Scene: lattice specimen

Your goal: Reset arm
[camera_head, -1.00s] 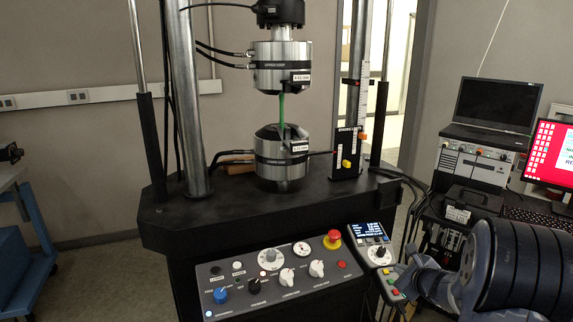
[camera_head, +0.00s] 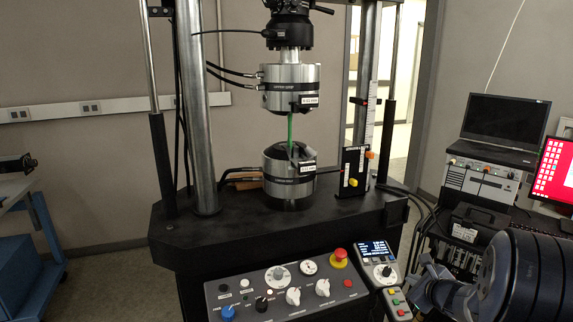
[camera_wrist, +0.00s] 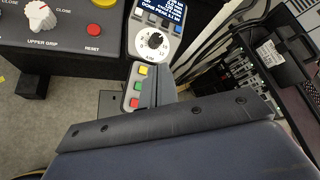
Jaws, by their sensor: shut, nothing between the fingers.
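My gripper (camera_head: 420,287) is at the lower right of the head view, just right of a small button box (camera_head: 396,301) with red, yellow and green buttons. In the wrist view my gripper (camera_wrist: 154,72) is shut and empty, its grey fingers over the right edge of the button box (camera_wrist: 136,88). I cannot tell whether they touch it. A green specimen (camera_head: 290,128) stands upright between the upper grip (camera_head: 288,84) and the lower grip (camera_head: 289,185) of the testing machine.
The control panel (camera_head: 250,297), with knobs and a red emergency button (camera_head: 339,256), lies left of my gripper. A display unit (camera_head: 376,249) is above the button box. A laptop (camera_head: 506,118) and red-screened monitor (camera_head: 557,172) stand at right. Cables hang between machine and cart.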

